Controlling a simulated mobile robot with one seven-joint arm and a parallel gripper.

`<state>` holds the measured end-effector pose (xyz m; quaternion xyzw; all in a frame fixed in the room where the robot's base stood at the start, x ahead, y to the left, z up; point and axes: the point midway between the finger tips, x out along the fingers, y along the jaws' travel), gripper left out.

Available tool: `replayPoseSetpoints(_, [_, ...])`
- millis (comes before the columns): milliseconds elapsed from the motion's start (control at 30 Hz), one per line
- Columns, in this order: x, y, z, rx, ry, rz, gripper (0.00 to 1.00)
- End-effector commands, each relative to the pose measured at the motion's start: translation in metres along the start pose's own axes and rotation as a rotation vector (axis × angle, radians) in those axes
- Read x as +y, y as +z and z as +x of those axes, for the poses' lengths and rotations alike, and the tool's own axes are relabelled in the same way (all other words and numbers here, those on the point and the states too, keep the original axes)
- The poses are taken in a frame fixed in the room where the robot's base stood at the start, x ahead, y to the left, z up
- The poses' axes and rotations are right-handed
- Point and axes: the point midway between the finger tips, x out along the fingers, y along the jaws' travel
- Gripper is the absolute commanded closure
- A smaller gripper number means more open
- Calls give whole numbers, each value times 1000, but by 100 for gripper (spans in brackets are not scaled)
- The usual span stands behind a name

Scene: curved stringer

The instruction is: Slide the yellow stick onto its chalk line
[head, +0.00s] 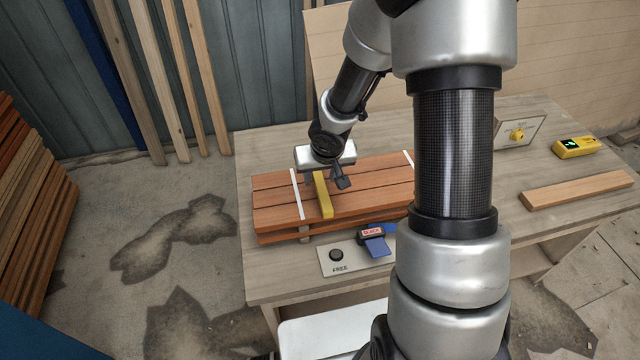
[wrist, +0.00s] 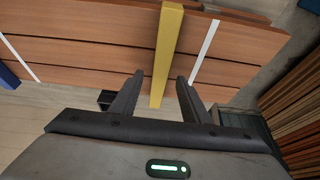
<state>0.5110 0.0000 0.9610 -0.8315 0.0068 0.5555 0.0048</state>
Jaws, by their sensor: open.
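The yellow stick (head: 323,198) lies across the reddish-brown boards (head: 370,185), a little right of the left white chalk line (head: 297,196). A gap separates stick and line. In the wrist view the stick (wrist: 168,45) stands left of the nearer chalk line (wrist: 205,50), and the two are not quite parallel. A second chalk line (head: 408,159) crosses the boards farther right. My gripper (head: 331,182) is low over the boards. In the wrist view my open gripper (wrist: 160,78) has one finger on each side of the stick, with visible gaps.
A card marked FREE with a black knob (head: 336,255) and a blue-and-black tool (head: 374,240) lie in front of the boards. At right are a loose plank (head: 577,190), a yellow device (head: 574,147) and a panel with a yellow knob (head: 517,134). The bench's left strip is clear.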

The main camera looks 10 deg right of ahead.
Motion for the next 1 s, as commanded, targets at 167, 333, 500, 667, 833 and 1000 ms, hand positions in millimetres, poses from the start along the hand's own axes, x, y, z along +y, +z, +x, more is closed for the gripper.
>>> replayPoseSetpoints(167, [0,0,17,0,0,-1,58])
replayPoseSetpoints(333, [0,0,21,0,0,-1,58])
replayPoseSetpoints(500, [0,0,20,0,1,0,58])
replayPoseSetpoints(667, [0,0,20,0,1,0,81])
replayPoseSetpoints(833, [0,0,20,0,0,0,100])
replayPoseSetpoints(1000, [-6,0,21,1,-1,-3,100])
